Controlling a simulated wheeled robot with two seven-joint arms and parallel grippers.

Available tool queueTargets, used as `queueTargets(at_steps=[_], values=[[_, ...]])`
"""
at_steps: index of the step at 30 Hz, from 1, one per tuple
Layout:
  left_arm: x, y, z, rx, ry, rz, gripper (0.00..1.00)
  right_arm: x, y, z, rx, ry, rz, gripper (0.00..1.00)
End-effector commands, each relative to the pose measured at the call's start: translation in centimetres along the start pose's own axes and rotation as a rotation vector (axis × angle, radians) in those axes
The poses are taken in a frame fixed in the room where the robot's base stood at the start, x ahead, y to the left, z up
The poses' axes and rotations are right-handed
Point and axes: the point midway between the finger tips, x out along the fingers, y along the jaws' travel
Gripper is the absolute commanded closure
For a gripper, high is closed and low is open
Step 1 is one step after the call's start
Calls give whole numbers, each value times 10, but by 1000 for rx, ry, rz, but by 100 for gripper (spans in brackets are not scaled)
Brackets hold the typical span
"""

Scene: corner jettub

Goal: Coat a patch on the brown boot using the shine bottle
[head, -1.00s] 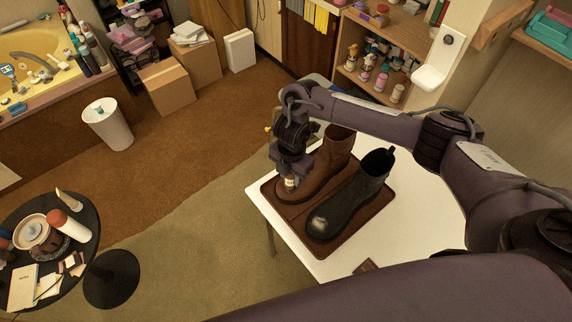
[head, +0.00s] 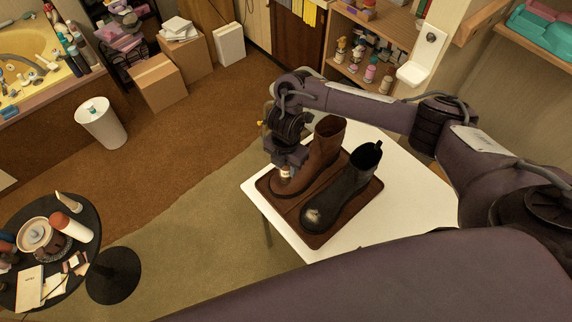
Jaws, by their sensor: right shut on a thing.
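The brown boot (head: 323,150) stands upright on a brown tray (head: 322,235) on a white table, its toe pointing to the lower left. My right gripper (head: 285,167) is above the boot's toe, pointing down and shut on the shine bottle (head: 284,174). Only a small pale part of the bottle shows, at or just over the toe. I cannot tell whether it touches the leather. A dark boot (head: 345,192) with a pale scuffed toe stands to the right of the brown one. My left gripper is not in view.
The white table (head: 413,190) has bare room right of the tray. A round black table (head: 88,222) with a pot, a red-and-white cylinder and papers stands at the lower left. A shelf (head: 398,38) with bottles stands behind. A white bin (head: 101,124) stands on the floor at left.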

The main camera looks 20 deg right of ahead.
Motion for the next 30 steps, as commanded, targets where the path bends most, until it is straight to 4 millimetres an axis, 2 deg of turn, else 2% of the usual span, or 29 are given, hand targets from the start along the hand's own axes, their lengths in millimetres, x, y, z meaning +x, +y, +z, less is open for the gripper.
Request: queueTargets(at_steps=[1, 4, 16, 25, 30], values=[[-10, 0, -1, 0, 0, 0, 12, -11, 0, 0, 0, 0, 1, 89], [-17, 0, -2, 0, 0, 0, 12, -19, 0, 0, 0, 0, 1, 89], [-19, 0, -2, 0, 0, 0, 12, -21, 0, 0, 0, 0, 1, 89], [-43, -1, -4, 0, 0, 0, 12, -48, 0, 0, 0, 0, 1, 89], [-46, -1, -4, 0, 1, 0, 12, -50, 0, 0, 0, 0, 1, 89]])
